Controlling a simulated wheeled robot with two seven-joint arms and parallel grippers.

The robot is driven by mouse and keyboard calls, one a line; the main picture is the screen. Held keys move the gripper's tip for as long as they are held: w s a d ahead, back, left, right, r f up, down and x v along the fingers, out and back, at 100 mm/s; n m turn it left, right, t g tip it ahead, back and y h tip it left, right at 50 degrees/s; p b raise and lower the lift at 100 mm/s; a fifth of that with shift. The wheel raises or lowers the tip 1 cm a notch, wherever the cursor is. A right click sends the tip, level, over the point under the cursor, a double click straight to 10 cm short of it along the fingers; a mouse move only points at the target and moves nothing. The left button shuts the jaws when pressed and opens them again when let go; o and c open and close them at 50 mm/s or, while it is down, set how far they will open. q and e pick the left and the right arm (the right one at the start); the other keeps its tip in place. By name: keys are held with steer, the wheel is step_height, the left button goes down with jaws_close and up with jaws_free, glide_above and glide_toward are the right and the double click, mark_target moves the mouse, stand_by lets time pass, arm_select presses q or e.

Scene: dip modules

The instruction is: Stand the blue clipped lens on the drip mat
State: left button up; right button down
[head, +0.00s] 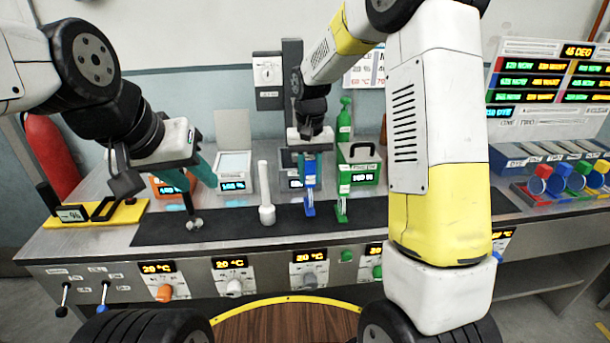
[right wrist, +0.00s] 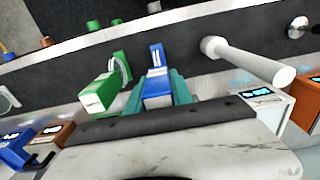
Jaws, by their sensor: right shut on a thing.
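The blue clipped lens (head: 310,184) is upright between the teal fingers of my right gripper (head: 310,160). Its lower end is over the long dark mat (head: 240,231), which may be the drip mat; I cannot tell whether it touches. In the right wrist view the blue lens (right wrist: 157,88) sits between both fingers, its forked end toward the dark mat (right wrist: 215,20). My left gripper (head: 190,175) is at the left, its teal fingers apart, above a thin dark stem with small silvery parts (head: 194,224) at its foot.
A white post (head: 266,195) stands left of the blue lens. A green clipped piece (head: 342,205) stands close on its right, before a green box (head: 360,165). The mat between stem and post is clear.

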mark_target(309, 185)
steer(key=shift+f, duration=1.75)
steer(key=shift+f, duration=0.15)
steer(key=c, duration=1.1)
jaws_free()
